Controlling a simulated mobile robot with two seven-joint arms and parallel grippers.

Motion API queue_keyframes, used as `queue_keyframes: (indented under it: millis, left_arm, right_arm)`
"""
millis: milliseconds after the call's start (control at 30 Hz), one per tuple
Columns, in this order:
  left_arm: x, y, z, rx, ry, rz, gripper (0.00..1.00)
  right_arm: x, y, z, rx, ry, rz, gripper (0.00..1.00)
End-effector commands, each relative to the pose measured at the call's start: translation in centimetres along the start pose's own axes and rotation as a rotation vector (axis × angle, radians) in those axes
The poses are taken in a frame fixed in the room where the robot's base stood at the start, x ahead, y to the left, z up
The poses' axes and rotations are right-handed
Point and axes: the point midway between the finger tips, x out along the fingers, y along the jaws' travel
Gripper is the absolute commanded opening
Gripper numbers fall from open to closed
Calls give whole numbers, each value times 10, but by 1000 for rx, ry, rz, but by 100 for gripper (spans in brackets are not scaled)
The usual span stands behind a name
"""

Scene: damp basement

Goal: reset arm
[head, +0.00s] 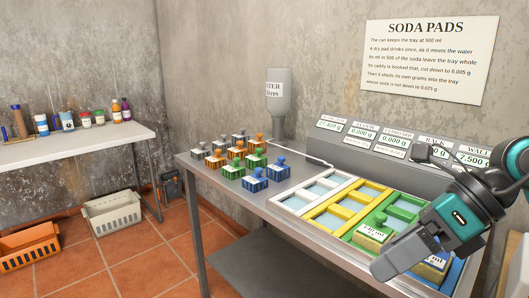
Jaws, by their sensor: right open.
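My right gripper (390,264) comes in from the right on its teal and grey arm. It is over the right end of the metal table (235,208), above the green and blue trays, and its jaws are open with nothing seen between them. From this angle the fingers overlap, and they hide part of the trays behind them. My left gripper is not in view.
White (291,203), yellow (313,217), green (357,222) and blue trays stand on the table; labelled blocks sit at the green and blue ones. Several knobbed blocks (255,181) stand left. A display console (330,136) and water bottle (279,92) stand behind.

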Motion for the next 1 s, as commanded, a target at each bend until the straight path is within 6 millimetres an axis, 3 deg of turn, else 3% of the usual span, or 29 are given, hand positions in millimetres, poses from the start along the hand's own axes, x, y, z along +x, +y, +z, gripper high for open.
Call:
queue_keyframes:
  millis: [100,200,300,433,533,667,733,833,967,1000]
  left_arm:
    - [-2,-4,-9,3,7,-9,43]
    - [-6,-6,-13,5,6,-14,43]
    - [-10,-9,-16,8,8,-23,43]
    - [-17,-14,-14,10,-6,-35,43]
    - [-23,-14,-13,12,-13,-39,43]
    - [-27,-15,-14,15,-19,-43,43]
    - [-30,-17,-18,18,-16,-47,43]
    - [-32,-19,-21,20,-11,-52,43]
    - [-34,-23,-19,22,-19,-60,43]
    - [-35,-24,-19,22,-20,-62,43]
  right_arm:
    - [27,34,19,98,-143,277,89]
    - [39,58,40,250,-307,520,89]
    - [41,65,60,473,-492,748,89]
    - [41,43,73,845,-737,970,89]
    - [50,7,64,1187,-917,1074,89]
    - [82,-46,17,1695,-1120,1109,89]
    - [108,-66,-24,1988,-1204,1077,89]
    - [145,-79,-86,2351,-1277,986,89]
    - [183,-72,-151,2701,-1304,852,89]
    - [191,-68,-166,-2720,1277,-799,89]
